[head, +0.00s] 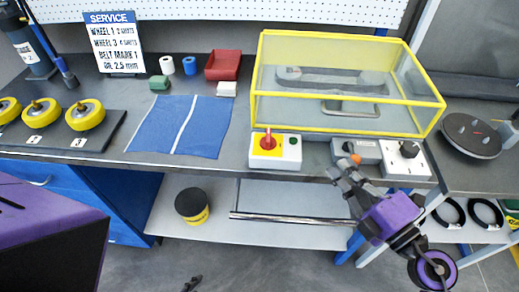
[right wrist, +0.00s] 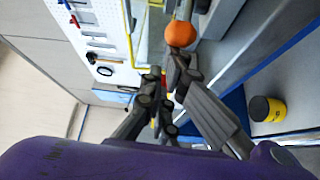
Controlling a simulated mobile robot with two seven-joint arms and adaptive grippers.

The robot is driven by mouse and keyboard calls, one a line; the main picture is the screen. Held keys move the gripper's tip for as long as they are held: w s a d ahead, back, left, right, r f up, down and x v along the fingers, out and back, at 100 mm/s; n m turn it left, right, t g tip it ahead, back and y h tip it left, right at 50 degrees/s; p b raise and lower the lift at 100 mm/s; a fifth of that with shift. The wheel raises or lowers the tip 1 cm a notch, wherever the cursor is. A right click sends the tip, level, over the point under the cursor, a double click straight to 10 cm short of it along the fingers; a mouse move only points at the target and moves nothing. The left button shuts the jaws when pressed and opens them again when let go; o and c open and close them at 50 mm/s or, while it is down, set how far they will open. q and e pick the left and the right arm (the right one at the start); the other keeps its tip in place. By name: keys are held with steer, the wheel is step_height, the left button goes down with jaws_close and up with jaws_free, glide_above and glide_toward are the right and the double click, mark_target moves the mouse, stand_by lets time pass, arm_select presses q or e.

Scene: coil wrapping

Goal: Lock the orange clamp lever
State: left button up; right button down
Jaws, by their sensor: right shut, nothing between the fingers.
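The orange clamp lever shows as a round orange knob (head: 356,158) at a grey block (head: 367,148) on the bench's front edge. In the right wrist view the orange knob (right wrist: 180,34) is large and close, just beyond the fingertips. My right gripper (head: 340,172) is shut and empty. Its fingertips are just below and left of the knob in the head view; I cannot tell whether they touch it. The rest of the lever is mostly hidden. My left gripper is not in view; only purple and black parts of my left side show at lower left.
A yellow-framed clear guard (head: 345,85) stands behind the block. A red-knob switch box (head: 275,150) is left of it, and a white box with a black dial (head: 405,158) is right. Below are a shelf (head: 270,225) with a black-and-yellow roll (head: 192,205) and a metal rail.

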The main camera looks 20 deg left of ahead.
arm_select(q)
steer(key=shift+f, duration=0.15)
arm_select(e)
steer(key=shift+d+f+g, duration=0.1)
steer(key=shift+d+g, duration=0.1)
steer(key=shift+g, duration=0.1)
arm_select(q)
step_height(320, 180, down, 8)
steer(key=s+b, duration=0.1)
steer(key=b, duration=0.8)
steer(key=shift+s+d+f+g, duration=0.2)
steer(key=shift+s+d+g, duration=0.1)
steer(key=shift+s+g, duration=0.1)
arm_select(e)
steer(key=shift+w+d+n+g+y, duration=0.75)
steer(key=shift+d+n+g, duration=0.6)
steer(key=shift+g, duration=0.5)
steer(key=shift+w+d+n+g+y, duration=0.75)
steer(key=shift+d+n+g, duration=0.55)
steer(key=shift+g, duration=0.5)
steer(key=shift+w+d+n+g+y, duration=0.6)
steer(key=shift+w+d+n+g, duration=0.25)
steer(key=shift+d+n+g, duration=0.75)
steer(key=shift+a+m+g, duration=0.15)
steer(key=shift+m+g, duration=0.1)
steer(key=shift+m, duration=0.1)
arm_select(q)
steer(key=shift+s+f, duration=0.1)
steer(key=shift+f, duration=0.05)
